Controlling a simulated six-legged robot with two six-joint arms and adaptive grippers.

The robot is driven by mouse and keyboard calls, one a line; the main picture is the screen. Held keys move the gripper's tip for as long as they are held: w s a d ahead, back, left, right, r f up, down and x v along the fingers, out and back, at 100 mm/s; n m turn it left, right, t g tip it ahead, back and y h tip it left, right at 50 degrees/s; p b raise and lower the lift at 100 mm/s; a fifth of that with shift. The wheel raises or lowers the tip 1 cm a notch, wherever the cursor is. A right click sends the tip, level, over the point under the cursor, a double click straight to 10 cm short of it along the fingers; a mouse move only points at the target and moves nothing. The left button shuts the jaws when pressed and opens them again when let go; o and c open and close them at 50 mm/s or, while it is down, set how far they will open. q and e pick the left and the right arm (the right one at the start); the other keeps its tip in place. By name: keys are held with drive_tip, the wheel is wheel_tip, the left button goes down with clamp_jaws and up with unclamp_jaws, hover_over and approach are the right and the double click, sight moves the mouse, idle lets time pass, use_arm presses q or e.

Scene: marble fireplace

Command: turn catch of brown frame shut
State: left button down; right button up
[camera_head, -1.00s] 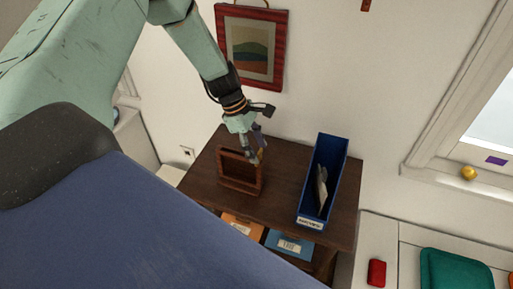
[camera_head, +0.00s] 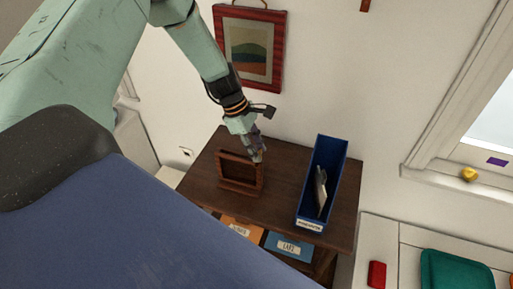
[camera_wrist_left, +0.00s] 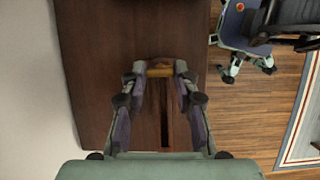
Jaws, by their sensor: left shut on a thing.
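The brown frame (camera_head: 240,172) stands upright on the dark wooden table, and its opening shows only dark brown. My left gripper (camera_head: 257,156) is at the frame's upper right corner, reaching down from above. In the left wrist view, the frame is seen edge-on (camera_wrist_left: 165,128) between the fingers. The brass-coloured catch (camera_wrist_left: 160,71) lies crosswise between the two fingertips (camera_wrist_left: 160,77), which are shut on it. In the head view the fingers hide the catch. My right gripper is not in view.
A blue file box (camera_head: 340,160) with papers stands to the right on the table (camera_head: 282,200). A striped red-framed picture (camera_head: 279,50) hangs on the wall behind. Orange and blue labelled boxes (camera_head: 288,246) sit below the tabletop. The tabletop between frame and file box is clear.

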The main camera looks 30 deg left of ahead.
use_arm(q)
drive_tip(key=m+g+b, duration=0.1)
drive_tip(key=m, duration=0.3)
drive_tip(key=shift+m+g, duration=0.3)
drive_tip(key=shift+g, duration=0.1)
drive_tip(key=shift+a, duration=0.1)
drive_tip(key=shift+w, duration=0.1)
idle(0.4)
idle(0.4)
drive_tip(key=c, duration=1)
unclamp_jaws()
